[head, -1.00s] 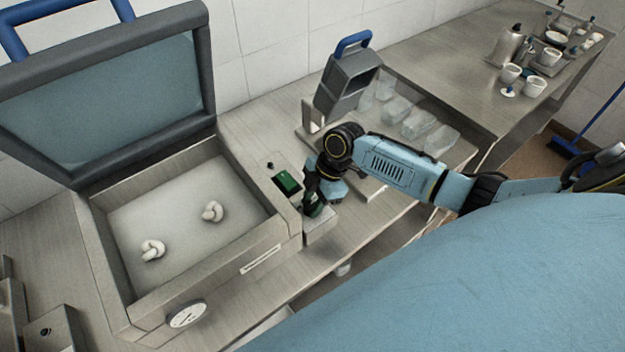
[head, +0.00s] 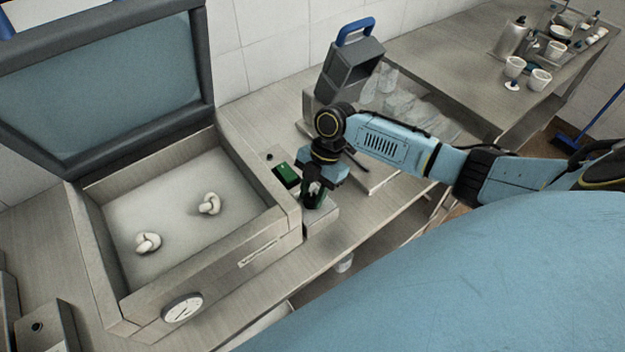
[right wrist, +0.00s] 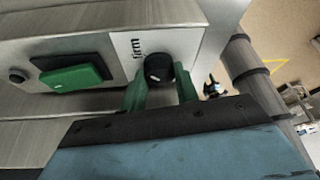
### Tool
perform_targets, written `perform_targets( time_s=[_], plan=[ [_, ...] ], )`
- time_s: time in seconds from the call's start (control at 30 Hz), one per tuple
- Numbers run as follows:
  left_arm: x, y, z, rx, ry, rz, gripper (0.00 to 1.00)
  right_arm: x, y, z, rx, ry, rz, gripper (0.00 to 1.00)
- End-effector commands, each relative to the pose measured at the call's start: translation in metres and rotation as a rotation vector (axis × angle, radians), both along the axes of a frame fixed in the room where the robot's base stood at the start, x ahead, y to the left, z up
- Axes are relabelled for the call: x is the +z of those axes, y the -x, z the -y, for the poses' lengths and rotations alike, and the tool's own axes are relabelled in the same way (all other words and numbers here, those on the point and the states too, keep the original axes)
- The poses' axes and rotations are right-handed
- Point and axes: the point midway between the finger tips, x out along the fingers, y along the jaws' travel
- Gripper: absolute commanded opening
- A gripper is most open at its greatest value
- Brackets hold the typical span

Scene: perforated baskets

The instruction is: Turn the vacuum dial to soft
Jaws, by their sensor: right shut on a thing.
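The vacuum dial (right wrist: 158,68) is a small black round knob with a white mark, on the front panel of the vacuum machine (head: 262,240). The word "firm" (right wrist: 136,48) is printed on a white label to its left in the right wrist view; no "soft" marking is readable. My right gripper (right wrist: 160,86) has its green fingers on either side of the knob and is shut on it. In the head view the right gripper (head: 314,194) is at the machine's right front corner and hides the dial. My left gripper is not in view.
A green switch (head: 286,174) and a small black button (head: 269,156) sit beside the dial. The machine's lid (head: 205,60) stands open, with two pale knotted pieces (head: 209,204) inside. A grey device with a blue handle (head: 350,70) stands behind my right arm.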

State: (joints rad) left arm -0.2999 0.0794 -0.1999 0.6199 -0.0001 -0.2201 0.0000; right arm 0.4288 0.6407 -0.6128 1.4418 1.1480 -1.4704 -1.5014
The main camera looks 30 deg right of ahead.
Motion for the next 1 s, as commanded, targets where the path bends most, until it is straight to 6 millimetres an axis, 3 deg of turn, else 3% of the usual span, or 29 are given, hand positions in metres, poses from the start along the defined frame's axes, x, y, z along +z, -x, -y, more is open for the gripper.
perform_targets(
  time_s=[0.2, 0.23, 0.37, 0.73, 1.0],
  plan=[
    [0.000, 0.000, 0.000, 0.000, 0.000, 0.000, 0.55, 0.000, 0.000, 0.000, 0.003, 0.000, 0.001, 0.07],
    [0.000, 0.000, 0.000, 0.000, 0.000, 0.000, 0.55, 0.000, 0.000, 0.000, 0.003, 0.000, 0.001, 0.34],
    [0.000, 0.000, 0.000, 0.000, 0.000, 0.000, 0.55, 0.000, 0.000, 0.000, 0.002, 0.000, 0.001, 0.51],
    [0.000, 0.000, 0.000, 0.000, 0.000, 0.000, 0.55, 0.005, -0.001, 0.002, 0.001, 0.001, 0.002, 0.52],
    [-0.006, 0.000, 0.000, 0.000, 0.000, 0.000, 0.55, 0.049, -0.007, 0.020, 0.001, 0.002, 0.007, 0.52]
  ],
)
